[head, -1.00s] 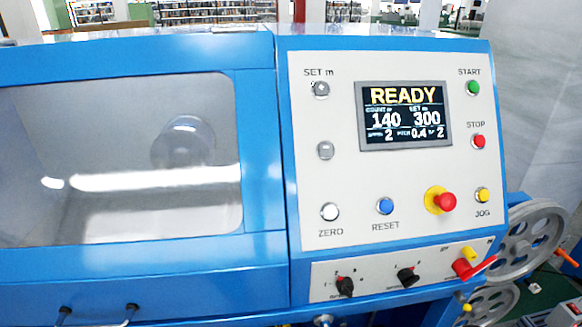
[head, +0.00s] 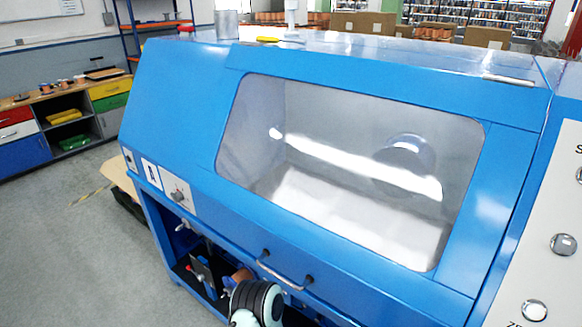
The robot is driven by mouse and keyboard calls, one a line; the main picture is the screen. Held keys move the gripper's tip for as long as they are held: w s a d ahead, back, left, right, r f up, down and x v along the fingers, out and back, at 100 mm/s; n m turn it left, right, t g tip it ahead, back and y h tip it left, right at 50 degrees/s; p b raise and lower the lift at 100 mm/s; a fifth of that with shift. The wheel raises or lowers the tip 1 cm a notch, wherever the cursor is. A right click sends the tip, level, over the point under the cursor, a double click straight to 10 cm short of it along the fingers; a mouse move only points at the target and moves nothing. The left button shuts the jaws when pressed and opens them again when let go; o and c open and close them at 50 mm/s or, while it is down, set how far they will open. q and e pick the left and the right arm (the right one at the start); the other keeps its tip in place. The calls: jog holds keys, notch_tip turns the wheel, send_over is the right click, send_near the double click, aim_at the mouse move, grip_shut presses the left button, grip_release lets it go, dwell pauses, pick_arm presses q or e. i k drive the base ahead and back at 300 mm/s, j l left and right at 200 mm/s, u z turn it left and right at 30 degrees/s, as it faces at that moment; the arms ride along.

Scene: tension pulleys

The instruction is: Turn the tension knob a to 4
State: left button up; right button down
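A small white panel (head: 180,189) is on the lower left front of the blue machine (head: 172,110). A small grey knob (head: 178,196) sits on it, with tiny marks around it. The label and the pointer's setting are too small to read, so I cannot tell whether this is tension knob a. A narrow panel with a dark blue mark (head: 151,172) is just left of it.
The machine has a clear window (head: 330,190) and a handle (head: 285,274) below it. Dark brackets (head: 204,272) stand in the open bay below. A workbench with drawers (head: 108,90) is at the far left. The grey floor (head: 60,240) at left is mostly clear.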

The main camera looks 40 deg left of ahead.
aim_at(178, 198)
jog(key=u, duration=0.4)
jog(key=j+u, duration=0.15)
jog(key=u, duration=0.3)
jog(key=k+u, duration=0.1)
jog(key=u, duration=0.3)
jog(key=j+u, duration=0.15)
jog(key=u, duration=0.7)
